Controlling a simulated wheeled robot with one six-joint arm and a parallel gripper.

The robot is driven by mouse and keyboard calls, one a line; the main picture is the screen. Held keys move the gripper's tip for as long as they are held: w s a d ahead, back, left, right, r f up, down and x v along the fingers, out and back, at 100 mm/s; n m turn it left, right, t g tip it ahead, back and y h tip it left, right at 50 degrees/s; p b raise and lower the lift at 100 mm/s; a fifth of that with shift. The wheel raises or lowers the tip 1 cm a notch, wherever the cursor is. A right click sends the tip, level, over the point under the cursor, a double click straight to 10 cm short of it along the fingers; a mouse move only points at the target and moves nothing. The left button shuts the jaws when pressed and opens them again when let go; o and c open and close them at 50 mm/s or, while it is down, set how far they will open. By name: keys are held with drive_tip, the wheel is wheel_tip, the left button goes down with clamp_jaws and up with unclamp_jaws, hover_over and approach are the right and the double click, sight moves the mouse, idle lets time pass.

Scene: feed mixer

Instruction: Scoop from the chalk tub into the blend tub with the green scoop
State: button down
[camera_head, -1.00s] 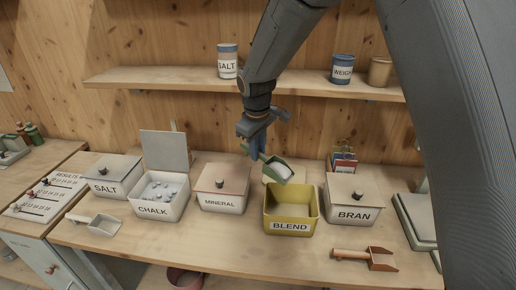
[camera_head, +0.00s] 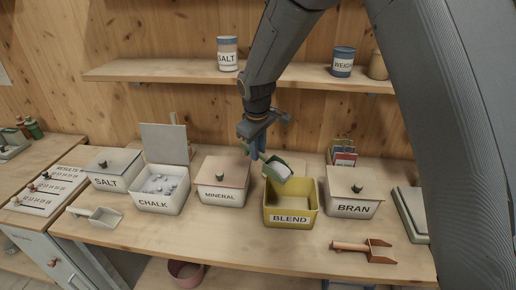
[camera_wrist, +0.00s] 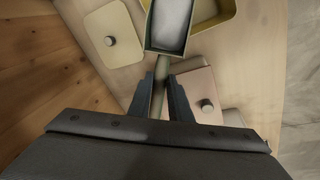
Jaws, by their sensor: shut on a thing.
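My gripper (camera_head: 257,150) is shut on the handle of the green scoop (camera_head: 277,168), which is above the back left part of the blend tub. The scoop also shows in the wrist view (camera_wrist: 170,25), with whitish material in its pan. The yellow blend tub (camera_head: 290,211) stands open on the bench below the scoop; its rim shows at the top of the wrist view (camera_wrist: 228,12). The chalk tub (camera_head: 156,204) is white, its lid (camera_head: 165,144) raised, with pale lumps inside. The inside of the blend tub is partly hidden by the scoop.
Closed tubs stand beside these: salt (camera_head: 112,168), mineral (camera_head: 220,181) and bran (camera_head: 353,191). A pale scoop (camera_head: 98,216) lies at the front left and a reddish-brown scoop (camera_head: 368,250) at the front right. A shelf (camera_head: 170,72) runs along the wall. The front middle of the bench is clear.

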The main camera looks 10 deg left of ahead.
drive_tip(key=shift+f, duration=0.6)
drive_tip(key=shift+r, duration=0.1)
drive_tip(key=shift+s+d+r+t+y, duration=0.3)
drive_tip(key=shift+d+r+y, duration=0.1)
drive_tip(key=shift+r+y, duration=0.15)
drive_tip(key=shift+s+d+r+t+y, duration=0.15)
drive_tip(key=shift+d+r+t+y, duration=0.2)
drive_tip(key=shift+r+y, duration=0.15)
drive_tip(key=shift+b, duration=0.3)
drive_tip(key=shift+s+d+r+t+y+b, duration=0.35)
drive_tip(key=shift+d+b, duration=0.2)
drive_tip(key=shift+b, duration=2.2)
drive_tip(key=shift+s+d+r+t+y+b, duration=0.15)
drive_tip(key=shift+s+d+r+y+b, duration=0.25)
drive_tip(key=shift+b, duration=2.35)
drive_tip(key=shift+s+d+r+t+y+b, duration=0.25)
drive_tip(key=shift+d+r+y+b, duration=0.3)
drive_tip(key=shift+b, duration=2.2)
